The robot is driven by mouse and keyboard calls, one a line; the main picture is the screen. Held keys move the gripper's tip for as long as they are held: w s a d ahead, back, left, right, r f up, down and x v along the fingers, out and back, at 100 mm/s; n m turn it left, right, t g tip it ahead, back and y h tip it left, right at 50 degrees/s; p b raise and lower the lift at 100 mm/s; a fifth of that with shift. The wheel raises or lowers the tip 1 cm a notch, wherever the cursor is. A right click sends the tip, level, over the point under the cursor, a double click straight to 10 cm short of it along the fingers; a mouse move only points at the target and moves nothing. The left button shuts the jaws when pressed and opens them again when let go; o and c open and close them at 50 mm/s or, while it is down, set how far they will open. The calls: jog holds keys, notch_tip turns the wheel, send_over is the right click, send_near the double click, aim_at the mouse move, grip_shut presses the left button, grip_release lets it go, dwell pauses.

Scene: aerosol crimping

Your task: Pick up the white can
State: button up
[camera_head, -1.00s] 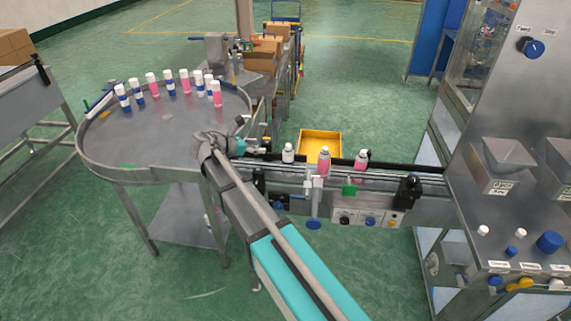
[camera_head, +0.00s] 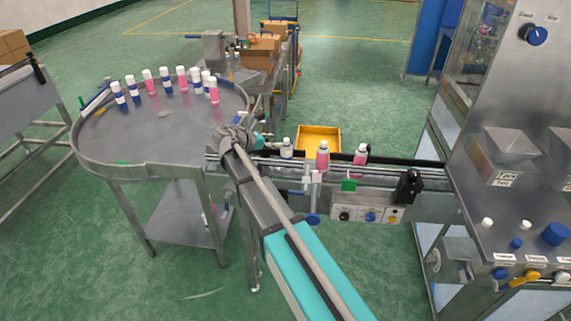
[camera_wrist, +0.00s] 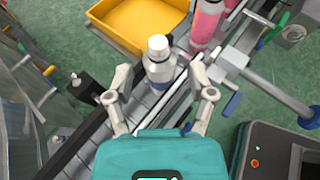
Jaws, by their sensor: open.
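The white can (camera_head: 286,148) stands upright on the conveyor, at the left end of a short row there. In the wrist view the white can (camera_wrist: 159,66) has a white cap and a grey-white body, just ahead of my gripper (camera_wrist: 159,84). The gripper's fingers are apart, one on each side of the can's near part. I cannot tell whether they touch it. In the head view my gripper (camera_head: 258,141) is at the conveyor's left part, just left of the can, partly hidden by my own arm.
Two pink cans (camera_head: 322,156) stand right of the white can; one also shows in the wrist view (camera_wrist: 206,22). A yellow bin (camera_head: 320,138) lies behind the conveyor (camera_head: 400,176). Several cans stand on the round table (camera_head: 150,130) at left. A control box (camera_wrist: 262,150) is at lower right.

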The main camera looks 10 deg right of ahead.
aim_at(286, 139)
jog(key=shift+d, duration=0.25)
jog(key=shift+b+x, duration=0.75)
jog(key=shift+x, duration=1.9)
jog(key=shift+w+a, duration=0.15)
grip_shut()
